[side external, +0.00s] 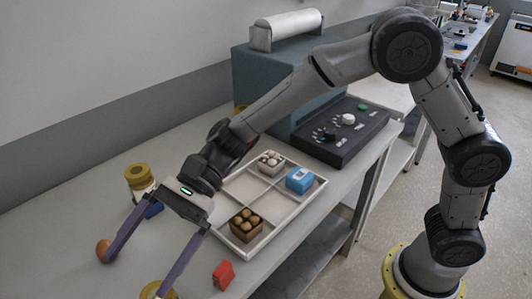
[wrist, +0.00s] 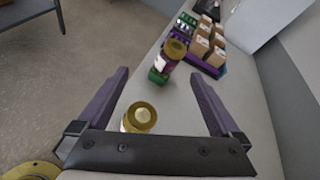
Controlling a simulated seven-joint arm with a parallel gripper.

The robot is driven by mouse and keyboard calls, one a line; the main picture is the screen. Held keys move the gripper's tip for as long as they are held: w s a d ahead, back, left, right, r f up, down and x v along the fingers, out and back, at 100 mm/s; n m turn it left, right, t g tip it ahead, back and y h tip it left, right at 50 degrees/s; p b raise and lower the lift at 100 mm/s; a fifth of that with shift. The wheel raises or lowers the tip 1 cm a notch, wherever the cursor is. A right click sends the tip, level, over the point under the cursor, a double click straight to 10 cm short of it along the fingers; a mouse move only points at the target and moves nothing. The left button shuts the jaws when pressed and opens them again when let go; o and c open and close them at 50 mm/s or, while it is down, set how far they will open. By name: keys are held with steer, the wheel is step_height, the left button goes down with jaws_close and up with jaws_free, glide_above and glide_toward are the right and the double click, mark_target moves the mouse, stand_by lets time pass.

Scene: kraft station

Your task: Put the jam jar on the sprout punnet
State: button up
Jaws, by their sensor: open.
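My gripper (side external: 134,272) has two purple fingers spread wide with nothing between the tips; it also shows open in the wrist view (wrist: 158,74). Several gold-lidded jars are in view, and I cannot tell which is the jam jar. In the wrist view one jar (wrist: 140,117) stands near the left finger and another jar (wrist: 172,50) stands beyond the fingertips. In the side view one jar (side external: 138,176) stands left of my wrist. No punnet clearly shows sprouts; the tray holds a punnet of pale round items (side external: 271,160) and a punnet of brown round items (side external: 246,221).
The white divided tray (side external: 272,246) also holds a blue box (side external: 299,179). A red block (side external: 223,274) lies at the front. A brown round object (side external: 103,250) is by the left fingertip. A purple tray (wrist: 212,70) with brown boxes stands at the far end. A dark control panel (side external: 340,140) stands behind.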

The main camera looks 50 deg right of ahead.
steer(key=s+d+n+t+h, duration=0.2)
steer(key=s+d+n+h, duration=0.2)
steer(key=d, duration=0.9)
steer(key=s+d+r+n+t+h, duration=0.1)
steer(key=s+d+n+t+h, duration=0.2)
steer(key=d, duration=1)
steer(key=s+d+r+n+t+h, duration=0.1)
steer(key=s+d+n+t+h, duration=0.2)
steer(key=s+d, duration=0.6)
steer(key=d+n+h, duration=0.2)
steer(key=d+h, duration=0.1)
steer(key=d, duration=0.1)
steer(key=shift+d, duration=0.15)
